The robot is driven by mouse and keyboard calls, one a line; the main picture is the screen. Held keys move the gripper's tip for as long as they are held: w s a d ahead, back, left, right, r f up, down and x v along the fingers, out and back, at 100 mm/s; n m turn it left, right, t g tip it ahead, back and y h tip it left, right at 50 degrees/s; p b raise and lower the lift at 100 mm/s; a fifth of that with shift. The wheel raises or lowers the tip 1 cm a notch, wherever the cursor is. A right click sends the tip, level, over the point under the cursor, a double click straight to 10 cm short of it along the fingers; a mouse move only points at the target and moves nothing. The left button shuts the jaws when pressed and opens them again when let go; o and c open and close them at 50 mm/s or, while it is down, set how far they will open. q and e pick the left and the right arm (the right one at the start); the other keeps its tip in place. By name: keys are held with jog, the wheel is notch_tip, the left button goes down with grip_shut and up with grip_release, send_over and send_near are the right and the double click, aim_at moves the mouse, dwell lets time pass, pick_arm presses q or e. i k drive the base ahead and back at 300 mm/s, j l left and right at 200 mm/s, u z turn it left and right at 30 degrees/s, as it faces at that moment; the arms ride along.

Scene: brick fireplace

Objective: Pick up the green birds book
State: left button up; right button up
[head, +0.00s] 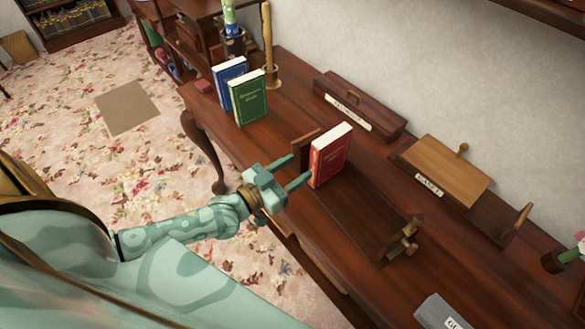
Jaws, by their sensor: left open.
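The green book (249,99) stands upright near the far left end of the wooden table (290,92), its cover facing me. Its title is too small to read surely. A blue book (230,73) stands just behind it and to its left. My left gripper (300,170) is open and empty, its two fingers pointing right toward a red book (330,157). The fingertips are close to the red book; I cannot tell whether they touch it. The green book is up and to the left of the gripper, well apart from it. My right gripper is out of view.
The red book stands in a wooden holder with a clamp (404,240). A long labelled box (360,103) and a labelled wooden stand (440,170) line the wall. A candlestick (271,70) is behind the green book. A grey box (440,312) is at lower right.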

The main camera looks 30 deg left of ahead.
aim_at(247, 93)
jog(key=u, duration=1.3)
